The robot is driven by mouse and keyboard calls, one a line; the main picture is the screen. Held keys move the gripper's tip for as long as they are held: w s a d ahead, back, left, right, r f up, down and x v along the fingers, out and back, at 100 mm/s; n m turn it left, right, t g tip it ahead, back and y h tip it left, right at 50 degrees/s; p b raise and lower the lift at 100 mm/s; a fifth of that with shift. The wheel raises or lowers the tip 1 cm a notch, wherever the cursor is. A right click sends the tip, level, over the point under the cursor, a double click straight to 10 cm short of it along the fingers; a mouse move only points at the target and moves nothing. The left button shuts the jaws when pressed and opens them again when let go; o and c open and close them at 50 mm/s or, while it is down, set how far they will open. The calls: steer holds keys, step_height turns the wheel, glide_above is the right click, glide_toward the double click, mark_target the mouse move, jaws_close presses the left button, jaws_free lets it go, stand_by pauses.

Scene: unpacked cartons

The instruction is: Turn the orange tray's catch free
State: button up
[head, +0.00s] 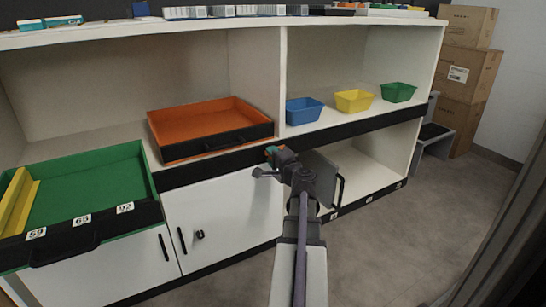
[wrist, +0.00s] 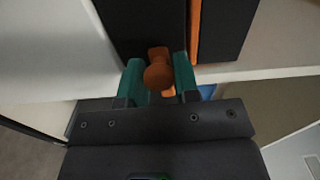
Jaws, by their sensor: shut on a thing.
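The orange tray (head: 205,120) sits on the left part of the open shelf, with a black front and a black handle. Its catch (wrist: 158,73) is an orange knob with a round end, against a black surface in the wrist view. My gripper (head: 273,152) is at the tray's lower right front corner. In the wrist view my gripper (wrist: 158,82) has a green finger on each side of the catch and is shut on it. A thin orange strip shows right of the catch. The head view hides most of the catch behind my gripper.
A green tray (head: 95,185) with a yellow divider juts out at the left. Blue (head: 304,111), yellow (head: 354,101) and green (head: 398,92) bins stand on the shelf to the right. A white cabinet door (head: 220,220) is below. Cartons (head: 467,75) stand at the far right; the floor there is open.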

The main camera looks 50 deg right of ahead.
steer(key=shift+m, duration=0.3)
steer(key=o, duration=0.9)
steer(key=v, duration=1.1)
